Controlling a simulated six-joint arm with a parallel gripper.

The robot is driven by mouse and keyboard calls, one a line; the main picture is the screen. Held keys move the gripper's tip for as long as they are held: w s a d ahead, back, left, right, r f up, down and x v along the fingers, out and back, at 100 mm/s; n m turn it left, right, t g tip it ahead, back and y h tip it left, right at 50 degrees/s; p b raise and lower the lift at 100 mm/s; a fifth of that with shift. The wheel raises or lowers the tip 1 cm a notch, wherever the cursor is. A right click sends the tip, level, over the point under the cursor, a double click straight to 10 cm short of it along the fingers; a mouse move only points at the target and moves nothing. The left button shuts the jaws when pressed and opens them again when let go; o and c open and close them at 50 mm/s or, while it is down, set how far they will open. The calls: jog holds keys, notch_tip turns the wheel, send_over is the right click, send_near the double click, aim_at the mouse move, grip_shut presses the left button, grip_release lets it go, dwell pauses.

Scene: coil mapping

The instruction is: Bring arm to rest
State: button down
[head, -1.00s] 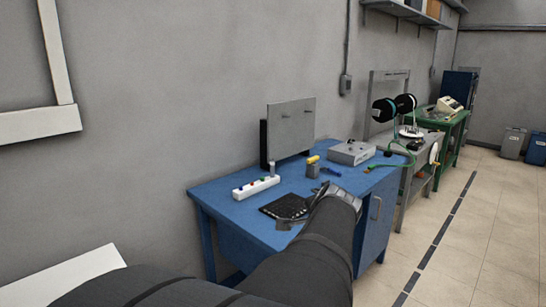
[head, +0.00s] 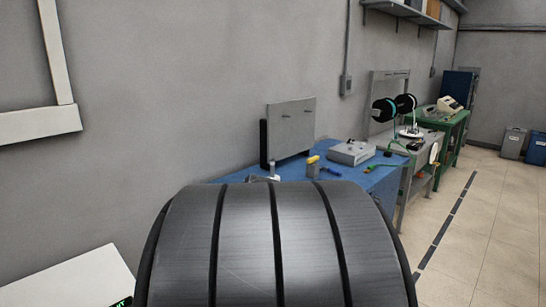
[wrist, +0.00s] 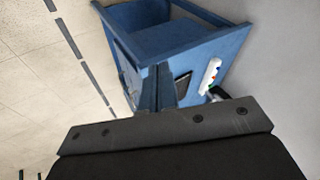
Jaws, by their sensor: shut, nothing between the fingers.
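My arm's thick dark link fills the lower middle of the head view and hides most of the blue bench (head: 227,172) and my gripper. In the wrist view my gripper (wrist: 151,72) shows as two dark fingers close together, shut and empty. Beyond them lies the blue bench (wrist: 205,38), seen at a tilt. I cannot tell how far the fingers are from the bench, and no contact shows.
A grey upright panel (head: 292,128), a grey box (head: 351,152) and a yellow-topped tool (head: 313,162) stand on the bench. A white strip with coloured buttons (wrist: 211,75) and a dark pad (wrist: 182,85) show in the wrist view. Floor lies open to the right.

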jog(key=s+a+f+n+g, duration=0.1)
jog(key=a+n, duration=0.1)
jog(key=a, duration=0.4)
jog(key=s+a+f+n+g, duration=0.1)
jog(key=a+f+n, duration=0.1)
jog(key=a, duration=0.4)
jog(key=shift+s+a+g, duration=0.2)
jog(key=shift+s+g, duration=0.05)
jog(key=shift+g, duration=0.05)
jog(key=shift+f, duration=0.1)
dwell(0.5)
